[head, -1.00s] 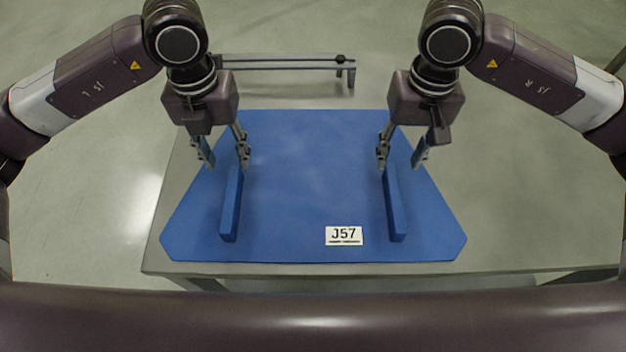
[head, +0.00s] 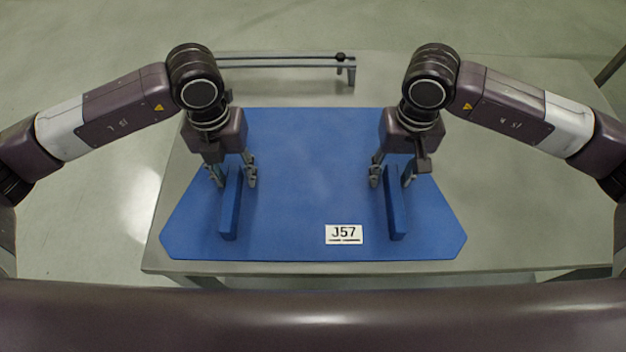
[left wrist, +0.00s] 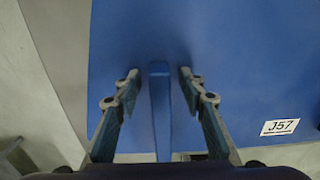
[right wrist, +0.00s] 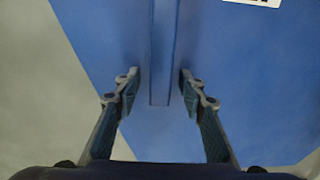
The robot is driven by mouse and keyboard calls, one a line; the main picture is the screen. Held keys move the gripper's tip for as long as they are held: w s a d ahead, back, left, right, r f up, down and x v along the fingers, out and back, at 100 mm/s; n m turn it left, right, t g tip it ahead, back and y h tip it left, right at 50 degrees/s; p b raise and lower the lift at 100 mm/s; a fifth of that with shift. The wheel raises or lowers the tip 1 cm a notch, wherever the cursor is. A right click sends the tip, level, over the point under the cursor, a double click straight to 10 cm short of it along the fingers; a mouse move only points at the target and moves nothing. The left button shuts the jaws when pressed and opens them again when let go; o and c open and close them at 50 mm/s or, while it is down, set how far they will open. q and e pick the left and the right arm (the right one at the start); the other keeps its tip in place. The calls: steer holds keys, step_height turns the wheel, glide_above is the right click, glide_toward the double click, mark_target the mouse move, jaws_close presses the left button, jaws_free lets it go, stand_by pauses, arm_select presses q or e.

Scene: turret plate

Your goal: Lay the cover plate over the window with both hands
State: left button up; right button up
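The cover plate (head: 310,185) is a large blue sheet with cut corners, lying flat on the table. Two upright blue handle bars stand on it, a left bar (head: 231,205) and a right bar (head: 395,208). My left gripper (head: 235,180) is open, its fingers on either side of the left bar; the left wrist view shows gaps on both sides of that bar (left wrist: 160,110). My right gripper (head: 391,180) is open around the far end of the right bar, also with gaps in the right wrist view (right wrist: 162,70). No window shows in these views.
A white label reading J57 (head: 344,234) is on the plate near its front edge. A grey rail frame (head: 285,64) with a dark knob stands behind the plate. The grey table (head: 530,200) is bare to the right.

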arm_select(q)
jaws_close()
arm_select(e)
jaws_close()
arm_select(q)
steer(key=shift+w+r, duration=0.1)
steer(key=shift+r, duration=0.1)
arm_select(e)
steer(key=shift+w+r, duration=0.1)
steer(key=shift+r, duration=0.1)
